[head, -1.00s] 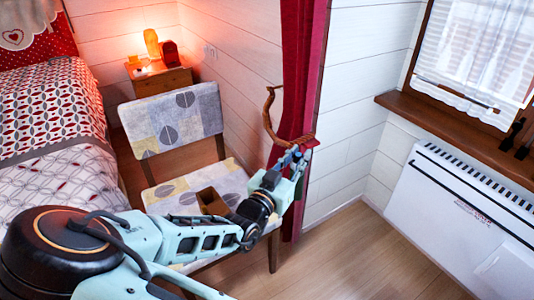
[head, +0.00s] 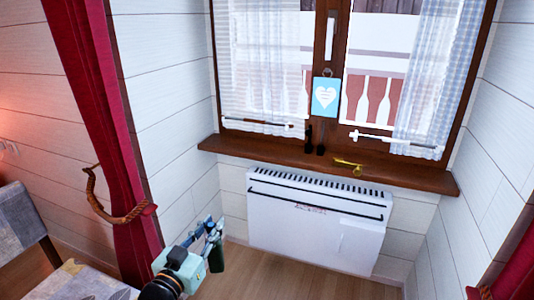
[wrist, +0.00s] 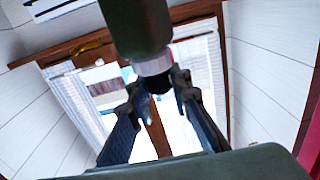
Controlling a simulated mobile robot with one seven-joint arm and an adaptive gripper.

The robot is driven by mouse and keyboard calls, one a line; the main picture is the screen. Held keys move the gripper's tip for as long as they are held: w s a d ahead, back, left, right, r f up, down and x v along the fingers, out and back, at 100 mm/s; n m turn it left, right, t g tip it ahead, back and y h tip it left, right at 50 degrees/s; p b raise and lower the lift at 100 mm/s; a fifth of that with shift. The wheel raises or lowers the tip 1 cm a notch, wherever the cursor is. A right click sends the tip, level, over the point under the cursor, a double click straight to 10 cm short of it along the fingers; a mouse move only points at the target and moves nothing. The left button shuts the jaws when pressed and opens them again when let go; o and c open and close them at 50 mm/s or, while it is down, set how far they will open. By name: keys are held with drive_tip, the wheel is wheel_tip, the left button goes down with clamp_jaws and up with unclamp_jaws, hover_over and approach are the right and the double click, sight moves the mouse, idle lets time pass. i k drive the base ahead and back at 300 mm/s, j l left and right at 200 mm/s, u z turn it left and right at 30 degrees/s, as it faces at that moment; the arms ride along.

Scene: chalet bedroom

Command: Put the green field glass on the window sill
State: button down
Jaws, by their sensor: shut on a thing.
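The green field glass (head: 217,256) is a dark green tube held at the end of my arm in the head view, low and left of the heater. My gripper (head: 211,232) is shut on it. In the wrist view the field glass (wrist: 138,25) shows as a dark green barrel with a pale and reddish band. The fingers of my gripper (wrist: 158,88) close around its dark narrow end. The window sill (head: 410,176) is a brown wooden ledge under the window, to the right of and higher in the picture than my gripper.
On the sill stand small dark items (head: 320,149) and a brass-coloured object (head: 348,165); its right part is bare. A white heater (head: 315,218) is below the sill. A red curtain (head: 120,170) with a rope tieback and a chair (head: 25,225) are at the left.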

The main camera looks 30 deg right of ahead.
sight(261, 151)
drive_tip(key=i+l+z, duration=0.15)
drive_tip(key=z, duration=1.5)
drive_tip(key=i+j, duration=0.2)
drive_tip(key=i, duration=0.35)
